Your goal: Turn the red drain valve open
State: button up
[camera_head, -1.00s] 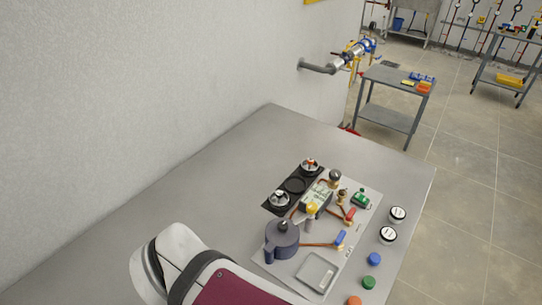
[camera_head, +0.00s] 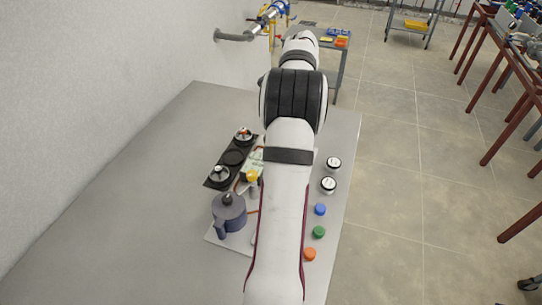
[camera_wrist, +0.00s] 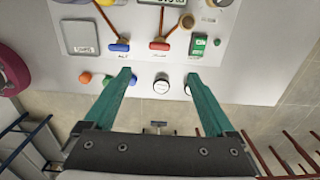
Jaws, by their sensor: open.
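The red drain valve (camera_wrist: 159,46) has a red handle at the end of a copper pipe on the light panel (camera_wrist: 200,20), in the upper middle of the wrist view. A blue-handled valve (camera_wrist: 119,47) sits to its left on a similar pipe. My gripper (camera_wrist: 157,76) has two green fingers, spread wide with nothing held between them. In the wrist picture the red handle lies beyond the fingertips, between their lines and apart from them. In the head view my arm hides both valve handles and the gripper.
Orange (camera_head: 310,254), green (camera_head: 319,232) and blue (camera_head: 320,209) caps and two round white-faced items (camera_head: 333,163) line the table's right side. A dark grey pot-like vessel (camera_head: 229,212) stands left of my arm. The table (camera_head: 120,190) is clear at left.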

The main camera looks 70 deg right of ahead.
notch_tip(320, 180, down, 14)
jog(key=shift+w, duration=0.1)
jog(key=shift+c, duration=0.3)
jog(key=c, duration=1.3)
